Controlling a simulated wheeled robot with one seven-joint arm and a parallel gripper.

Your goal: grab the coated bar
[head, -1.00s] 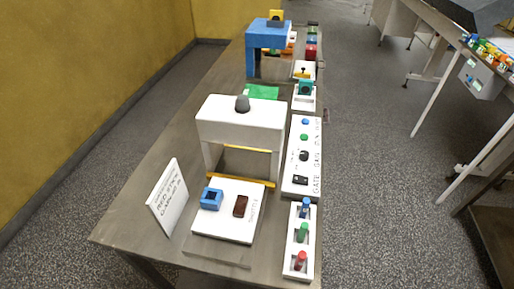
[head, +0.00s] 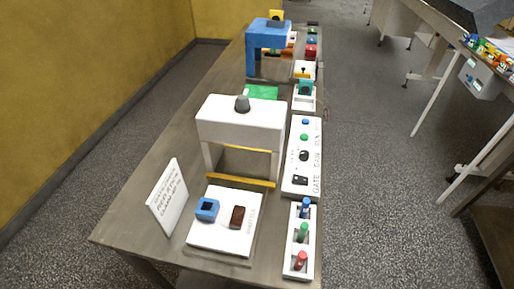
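A brown bar (head: 237,217), likely the coated bar, lies on the white shuttle plate (head: 220,239) at the near end of the bench. To its left on the same plate is a blue block (head: 206,209) with a dark top; a gap separates the two. The plate sits in front of a white gate-like machine (head: 240,127) with yellow strips across its opening. My gripper is not in view.
A sign (head: 168,197) stands left of the plate. A white rack (head: 299,242) with blue, green and red pegs is to its right. A control panel (head: 303,158) with buttons lies behind the rack. A blue machine (head: 266,38) stands farther back. Floor is open to the right.

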